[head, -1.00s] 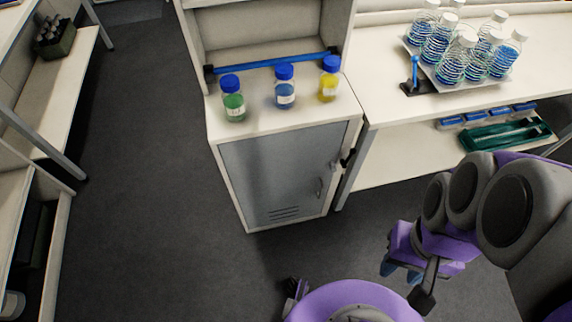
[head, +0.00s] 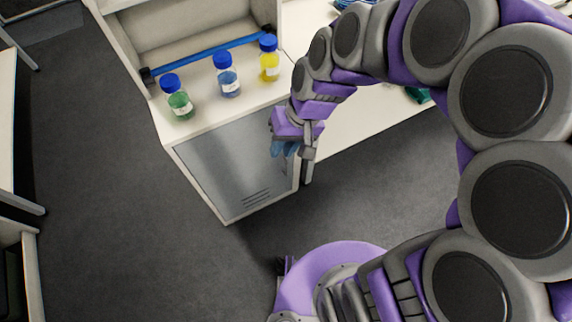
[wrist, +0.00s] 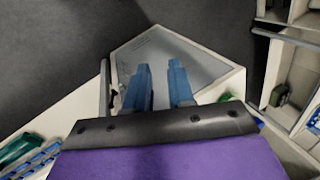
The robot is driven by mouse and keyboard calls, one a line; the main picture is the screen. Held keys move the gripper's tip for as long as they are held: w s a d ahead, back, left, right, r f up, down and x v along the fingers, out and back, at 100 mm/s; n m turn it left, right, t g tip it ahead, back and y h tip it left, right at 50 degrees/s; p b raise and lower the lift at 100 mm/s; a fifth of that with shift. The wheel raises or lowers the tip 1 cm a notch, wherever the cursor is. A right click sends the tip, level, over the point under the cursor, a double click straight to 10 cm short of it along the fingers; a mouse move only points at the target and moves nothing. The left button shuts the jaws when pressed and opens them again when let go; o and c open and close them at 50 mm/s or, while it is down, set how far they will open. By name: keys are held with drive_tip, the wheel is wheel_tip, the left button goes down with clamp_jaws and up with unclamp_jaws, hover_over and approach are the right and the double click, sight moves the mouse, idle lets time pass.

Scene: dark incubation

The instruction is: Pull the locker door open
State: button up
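The locker door (head: 225,160) is a grey metal panel with vent slots low down, set in the front of a cream cabinet (head: 166,134). It looks closed. My gripper (head: 285,149) is in front of the door's right side in the head view and covers the place of the handle. In the wrist view the two blue fingers of my gripper (wrist: 160,78) are apart with nothing between them, pointing at the door (wrist: 185,58). The handle is not clearly visible in either view, and I cannot tell whether the fingers touch the door.
Three blue-capped bottles, green (head: 179,102), blue (head: 227,78) and yellow (head: 268,62), stand on the cabinet top before a blue bar (head: 208,54). A bench adjoins on the right, mostly behind my arm. Dark floor (head: 110,220) is clear in front and left of the cabinet.

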drive_tip(key=w+a+f+y+p, duration=0.1)
drive_tip(key=w+a+f, duration=0.3)
drive_tip(key=a, duration=0.2)
drive_tip(key=w+a+f+y, duration=0.1)
drive_tip(key=w+a+f, duration=0.3)
drive_tip(key=a, duration=0.2)
drive_tip(key=w+a+f+m+t+p, duration=0.1)
drive_tip(key=w+a+f, duration=0.15)
drive_tip(key=f, duration=0.45)
drive_tip(key=w+a+f+m, duration=0.1)
drive_tip(key=w+a+f, duration=0.15)
drive_tip(key=f, duration=0.35)
drive_tip(key=m+t+h+b, duration=0.2)
drive_tip(key=t+h+b, duration=0.35)
drive_tip(key=b, duration=0.45)
hover_over(286, 175)
drive_tip(key=shift+g+h, duration=0.25)
drive_tip(key=shift+g, duration=0.2)
drive_tip(key=f, duration=4)
drive_tip(key=shift+w, duration=0.35)
clamp_jaws()
